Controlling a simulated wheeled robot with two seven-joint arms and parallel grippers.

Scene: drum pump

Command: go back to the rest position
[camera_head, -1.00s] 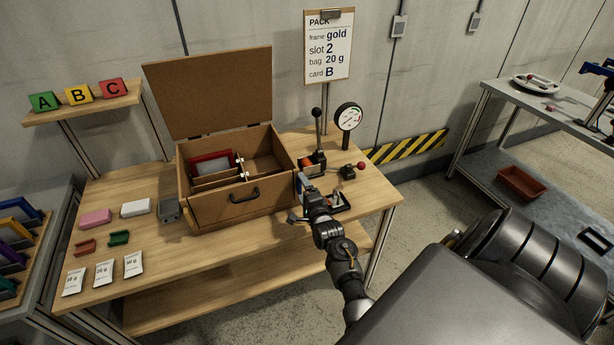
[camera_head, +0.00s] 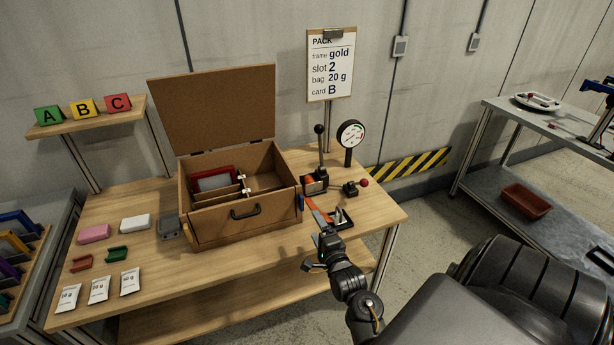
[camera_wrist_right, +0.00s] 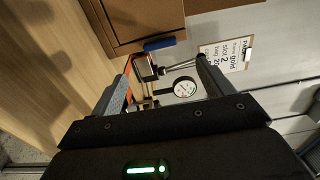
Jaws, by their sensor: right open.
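My right gripper (camera_head: 318,254) is at the front edge of the wooden table, to the right of the open brown case (camera_head: 214,224). In the right wrist view its two fingers stand apart, and the gripper (camera_wrist_right: 165,88) is open with nothing between the fingers. Beyond the fingers I see the round gauge (camera_wrist_right: 184,87), a blue piece (camera_wrist_right: 159,44) by the case and part of the pump. My left gripper is not in view.
A pump with a black-knobbed lever (camera_head: 320,150) and the gauge (camera_head: 351,134) stand right of the case. Sachets (camera_head: 99,290), small blocks and a lettered shelf (camera_head: 85,111) are at left. A grey bench (camera_head: 546,125) stands at right, with floor between.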

